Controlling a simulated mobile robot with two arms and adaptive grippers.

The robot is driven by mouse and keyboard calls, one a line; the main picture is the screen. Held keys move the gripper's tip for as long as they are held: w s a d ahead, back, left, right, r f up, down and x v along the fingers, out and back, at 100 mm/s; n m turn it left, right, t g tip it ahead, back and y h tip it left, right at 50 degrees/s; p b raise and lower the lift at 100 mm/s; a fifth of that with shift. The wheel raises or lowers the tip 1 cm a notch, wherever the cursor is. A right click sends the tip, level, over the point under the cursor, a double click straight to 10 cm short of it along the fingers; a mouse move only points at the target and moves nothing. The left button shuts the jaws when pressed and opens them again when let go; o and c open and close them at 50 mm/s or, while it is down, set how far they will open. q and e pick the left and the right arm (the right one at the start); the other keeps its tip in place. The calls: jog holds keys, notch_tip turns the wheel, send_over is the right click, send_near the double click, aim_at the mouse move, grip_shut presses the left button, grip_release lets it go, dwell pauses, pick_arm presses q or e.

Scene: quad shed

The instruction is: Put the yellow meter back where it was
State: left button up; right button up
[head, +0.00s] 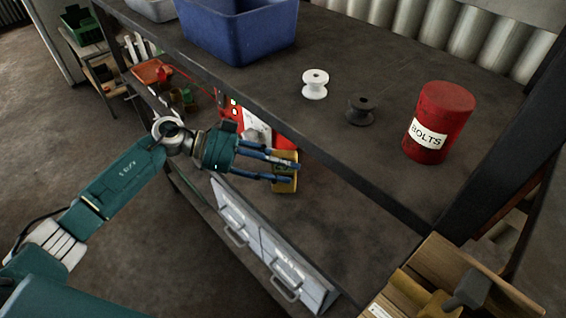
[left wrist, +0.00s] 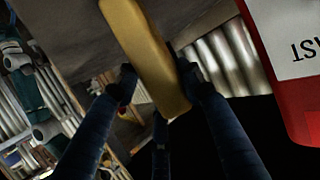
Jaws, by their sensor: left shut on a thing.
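The yellow meter (head: 287,184) is a small yellow block in the fingers of my left gripper (head: 278,171). In the head view the blue fingers cross its face and hide part of it. The gripper is shut on it, in front of the shelf unit, below the upper board's front edge in the picture. In the left wrist view the meter (left wrist: 146,55) lies long and tilted between the dark blue fingers (left wrist: 160,95). My right gripper is not in view.
A red box with a white label (head: 283,132) is close behind my gripper; it also shows in the left wrist view (left wrist: 308,110). Grey drawers (head: 262,240) stand below. The upper shelf holds a blue bin (head: 236,38), two spools (head: 315,90) and a red bolts can (head: 438,115). The lower shelf has bare room.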

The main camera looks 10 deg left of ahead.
pick_arm(q)
jog(key=shift+f, duration=0.1)
jog(key=o, duration=1.4)
jog(key=b+v, duration=0.3)
jog(key=v, duration=0.9)
jog(key=shift+b, duration=0.3)
